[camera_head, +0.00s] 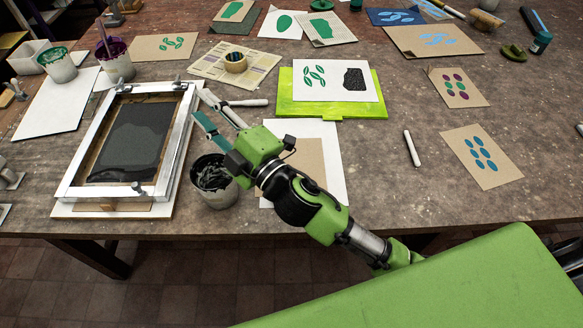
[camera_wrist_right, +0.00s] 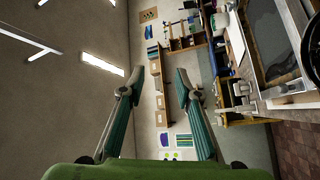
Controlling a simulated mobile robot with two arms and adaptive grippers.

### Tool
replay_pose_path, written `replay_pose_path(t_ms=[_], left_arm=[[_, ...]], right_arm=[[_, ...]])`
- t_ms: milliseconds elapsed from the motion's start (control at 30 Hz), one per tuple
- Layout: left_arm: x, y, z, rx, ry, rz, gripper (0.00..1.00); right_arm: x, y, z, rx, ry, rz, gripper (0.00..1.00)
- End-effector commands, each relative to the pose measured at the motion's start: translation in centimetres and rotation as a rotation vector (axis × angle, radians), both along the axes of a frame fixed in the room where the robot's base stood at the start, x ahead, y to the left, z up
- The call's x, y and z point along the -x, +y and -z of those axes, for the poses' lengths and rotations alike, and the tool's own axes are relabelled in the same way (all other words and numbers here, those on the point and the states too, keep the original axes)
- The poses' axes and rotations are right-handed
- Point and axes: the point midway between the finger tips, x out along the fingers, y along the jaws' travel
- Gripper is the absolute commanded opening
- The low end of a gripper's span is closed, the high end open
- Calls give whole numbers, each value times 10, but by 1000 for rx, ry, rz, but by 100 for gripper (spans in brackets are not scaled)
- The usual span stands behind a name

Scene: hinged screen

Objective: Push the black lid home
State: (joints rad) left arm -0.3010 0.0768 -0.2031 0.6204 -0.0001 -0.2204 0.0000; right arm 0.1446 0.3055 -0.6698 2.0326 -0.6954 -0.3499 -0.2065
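The hinged screen is a silver-white frame (camera_head: 172,150) with a dark mesh panel (camera_head: 130,137). It lies low over a pale base board (camera_head: 160,210) at the left of the table. Clamps sit along its far edge, and a small knob is on its near edge. No separate black lid stands out. I cannot tell whether the frame rests fully on the board. My right gripper (camera_head: 199,102) is beside the frame's right edge, fingers pointing to the far left. In the right wrist view my right gripper (camera_wrist_right: 160,75) is open and empty. My left gripper is out of view.
A pot of black ink (camera_head: 213,180) stands close to the frame's right side, below my right gripper. A lime-green board (camera_head: 300,105) with a print lies to the right. Green and purple ink pots (camera_head: 116,62) stand behind the frame. Printed cards cover the back and right.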

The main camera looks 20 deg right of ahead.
Motion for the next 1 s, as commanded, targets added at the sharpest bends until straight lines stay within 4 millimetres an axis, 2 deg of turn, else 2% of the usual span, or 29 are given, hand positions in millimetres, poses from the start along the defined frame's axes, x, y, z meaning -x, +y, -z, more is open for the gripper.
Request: replay_pose_path(t_ms=[33, 67, 100, 167, 233, 300, 367, 400, 467, 500, 567, 600, 667, 700, 800, 900, 1000], left_arm=[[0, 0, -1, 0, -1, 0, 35], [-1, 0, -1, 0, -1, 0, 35], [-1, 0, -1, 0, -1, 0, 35], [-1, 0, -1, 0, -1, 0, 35], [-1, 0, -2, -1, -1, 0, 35], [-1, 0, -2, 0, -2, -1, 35], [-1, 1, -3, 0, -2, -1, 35], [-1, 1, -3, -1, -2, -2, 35], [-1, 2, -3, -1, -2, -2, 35], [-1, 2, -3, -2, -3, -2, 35], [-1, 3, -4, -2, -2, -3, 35], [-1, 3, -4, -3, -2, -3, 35], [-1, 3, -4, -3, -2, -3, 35], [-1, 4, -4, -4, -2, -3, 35], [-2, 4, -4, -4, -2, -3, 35], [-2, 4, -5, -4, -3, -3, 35], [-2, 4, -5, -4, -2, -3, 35]], right_arm=[[9, 32, -26, 96, -152, -99, 31], [18, 51, -37, 154, -241, -160, 31], [33, 75, -45, 235, -352, -242, 31], [58, 107, -49, 363, -516, -366, 31], [87, 136, -38, 523, -695, -515, 31], [114, 154, -12, 694, -857, -671, 31], [131, 157, 20, 850, -979, -808, 31], [139, 153, 45, 957, -1049, -902, 31], [143, 136, 85, 1126, -1137, -1047, 31], [141, 119, 110, 1242, -1181, -1147, 31], [132, 83, 146, 1417, -1223, -1298, 31], [123, 57, 165, 1525, -1233, -1391, 31], [108, 16, 185, 1668, -1224, -1519, 31], [98, -11, 194, 1754, -1209, -1595, 31], [75, -71, 205, 1927, -1143, -1755, 31], [58, -116, 205, 2044, -1069, -1869, 31], [49, -144, 202, 2110, -1013, -1938, 31]])
